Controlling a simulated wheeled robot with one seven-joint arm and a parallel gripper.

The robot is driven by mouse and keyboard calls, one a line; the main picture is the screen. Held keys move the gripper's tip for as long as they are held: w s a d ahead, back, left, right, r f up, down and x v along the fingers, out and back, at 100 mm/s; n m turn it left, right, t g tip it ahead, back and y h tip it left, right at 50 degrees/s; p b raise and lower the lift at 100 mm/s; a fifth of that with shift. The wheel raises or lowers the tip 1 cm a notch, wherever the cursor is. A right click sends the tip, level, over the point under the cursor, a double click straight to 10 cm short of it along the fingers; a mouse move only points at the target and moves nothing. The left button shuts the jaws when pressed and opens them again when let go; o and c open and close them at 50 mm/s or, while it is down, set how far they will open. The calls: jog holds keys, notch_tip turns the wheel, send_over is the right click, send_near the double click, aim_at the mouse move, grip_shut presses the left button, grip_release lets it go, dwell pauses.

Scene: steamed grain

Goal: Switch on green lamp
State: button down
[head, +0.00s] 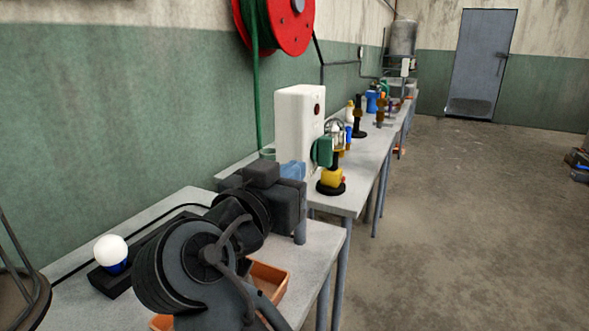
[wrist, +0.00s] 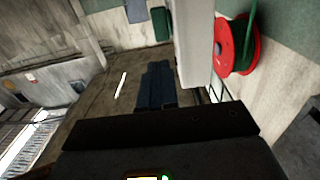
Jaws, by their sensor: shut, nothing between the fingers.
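A lamp with a green head (head: 322,151) stands on the bench beside the white box. Below the head are a dark stem, a yellow body and a round black base; a small red spot shows on its right side. My gripper (wrist: 157,88) is shut and empty in the wrist view. In the head view my dark arm and hand fill the lower middle, in front of and to the left of the lamp, apart from it in the picture. The fingertips cannot be made out there. I cannot tell whether the lamp is lit.
A white box (head: 299,122) stands against the wall behind the lamp. A white globe on a blue base (head: 111,250) is at the left. Orange trays (head: 268,280) lie partly behind my arm. A red hose reel (head: 290,22) hangs above.

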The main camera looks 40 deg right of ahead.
jog(key=p, duration=0.1)
send_near(329, 137)
jog(key=x, duration=0.2)
jog(key=f+x, duration=0.1)
jog(key=x, duration=0.2)
jog(key=shift+w+d, duration=0.1)
jog(key=shift+d, duration=0.05)
jog(key=shift+p, duration=0.35)
jog(key=shift+r+y+p, duration=0.15)
jog(key=shift+y+p, duration=0.25)
jog(key=shift+p, duration=0.05)
jog(key=shift+d+r+g+y+p, duration=0.1)
jog(key=shift+r+g+y+p, duration=0.15)
jog(key=shift+p, duration=0.35)
jog(key=p, duration=0.1)
jog(key=y+p, duration=0.1)
jog(key=shift+w+d+r+g+y+p, duration=0.1)
jog(key=shift+d+r+g+y+p, duration=0.05)
jog(key=shift+r+g+y+p, duration=0.2)
jog(key=shift+d+r+y+p, duration=0.25)
jog(key=shift+y+p, duration=0.25)
jog(key=shift+p, duration=0.55)
jog(key=shift+y, duration=0.3)
jog(key=shift+w+d+p, duration=0.15)
jog(key=shift+d+p, duration=0.05)
jog(key=shift+p, duration=0.2)
jog(key=shift+w+d+r, duration=0.1)
jog(key=shift+d, duration=0.2)
